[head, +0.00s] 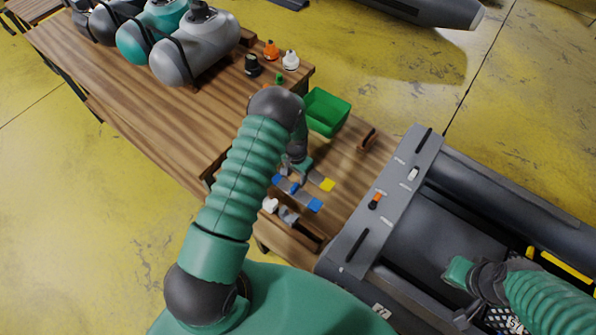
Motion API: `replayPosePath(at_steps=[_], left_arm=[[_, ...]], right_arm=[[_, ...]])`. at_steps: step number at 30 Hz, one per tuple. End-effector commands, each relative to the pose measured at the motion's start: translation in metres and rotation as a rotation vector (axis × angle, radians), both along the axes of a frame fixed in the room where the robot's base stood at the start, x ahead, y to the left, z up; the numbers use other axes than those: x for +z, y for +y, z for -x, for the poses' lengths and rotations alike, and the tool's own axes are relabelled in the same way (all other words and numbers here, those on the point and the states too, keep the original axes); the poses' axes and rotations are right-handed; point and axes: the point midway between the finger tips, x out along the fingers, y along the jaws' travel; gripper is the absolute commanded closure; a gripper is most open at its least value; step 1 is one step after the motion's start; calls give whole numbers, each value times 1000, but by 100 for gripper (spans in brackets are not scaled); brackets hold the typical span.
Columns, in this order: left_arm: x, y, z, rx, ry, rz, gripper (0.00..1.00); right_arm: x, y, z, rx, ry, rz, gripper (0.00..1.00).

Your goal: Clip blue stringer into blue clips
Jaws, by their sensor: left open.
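My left gripper (296,185) is open above the wooden table, close over small blue pieces. One blue piece (277,180) lies just left of its fingers, and a blue square (315,205) lies to the right and nearer. At this size I cannot tell which piece is the stringer and which are clips. The fingers hide part of the pieces, and I cannot tell if they touch. My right gripper (466,296) is over the grey inflatable boat (440,235) at lower right; its fingers are too unclear to read.
A yellow square (327,184) lies right of the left gripper. A green bin (327,112) stands behind it. The boat's grey board (385,205) carries a white and an orange fitting (375,201).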

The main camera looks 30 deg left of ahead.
Motion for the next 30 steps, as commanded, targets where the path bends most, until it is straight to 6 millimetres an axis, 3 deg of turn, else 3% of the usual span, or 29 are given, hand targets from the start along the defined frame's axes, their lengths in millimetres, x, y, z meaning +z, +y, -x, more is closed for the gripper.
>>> replayPosePath(at_steps=[16,20,28,30], left_arm=[[-89,-1,0,1,2,-1,53],[-98,0,-1,1,1,-1,53],[-98,1,-1,2,1,0,53],[-98,1,-1,2,1,0,60]], right_arm=[[-70,1,0,0,0,0,96],[-78,1,0,0,0,0,96],[-76,1,0,0,0,0,96],[-76,1,0,0,0,0,96]])
